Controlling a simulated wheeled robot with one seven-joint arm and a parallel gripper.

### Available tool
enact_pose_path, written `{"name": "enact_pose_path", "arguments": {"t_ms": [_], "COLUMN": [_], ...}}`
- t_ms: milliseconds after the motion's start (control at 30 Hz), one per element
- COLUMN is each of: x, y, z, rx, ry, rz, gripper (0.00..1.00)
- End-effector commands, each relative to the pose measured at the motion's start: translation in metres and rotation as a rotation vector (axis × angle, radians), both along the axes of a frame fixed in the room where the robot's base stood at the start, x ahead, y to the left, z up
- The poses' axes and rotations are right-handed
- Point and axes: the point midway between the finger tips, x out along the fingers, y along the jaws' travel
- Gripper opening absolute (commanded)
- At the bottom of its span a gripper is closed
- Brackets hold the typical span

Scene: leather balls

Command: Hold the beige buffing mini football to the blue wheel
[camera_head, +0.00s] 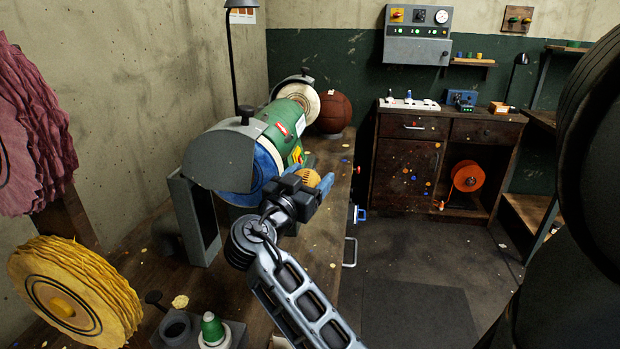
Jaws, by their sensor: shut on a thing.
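The blue wheel (266,161) sits on the near end of a green bench grinder (283,126), partly under a grey guard (222,158). My gripper (315,183) is just right of the blue wheel, shut on a small beige ball with dark seams, the mini football (309,177). The fingers cover part of the ball. The ball is close to the wheel's right side; I cannot tell if they touch.
A brown leather ball (333,111) sits behind the grinder on the wooden bench (145,268). Yellow (75,290) and pink (30,135) buffing wheels stand at the left. A wooden cabinet (408,178) stands across the open floor.

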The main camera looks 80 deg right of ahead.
Motion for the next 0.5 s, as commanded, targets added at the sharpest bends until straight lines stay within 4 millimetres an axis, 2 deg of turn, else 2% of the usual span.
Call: {"name": "enact_pose_path", "arguments": {"t_ms": [33, 333, 500], "x": [0.0131, 0.0127, 0.0037], "y": [0.0037, 0.0036, 0.0030], "z": [0.0058, 0.0055, 0.0028], "rx": [-0.009, -0.009, -0.009], "ry": [-0.006, -0.006, -0.006], "rz": [0.036, 0.036, 0.034], "gripper": [0.46, 0.46, 0.46]}}
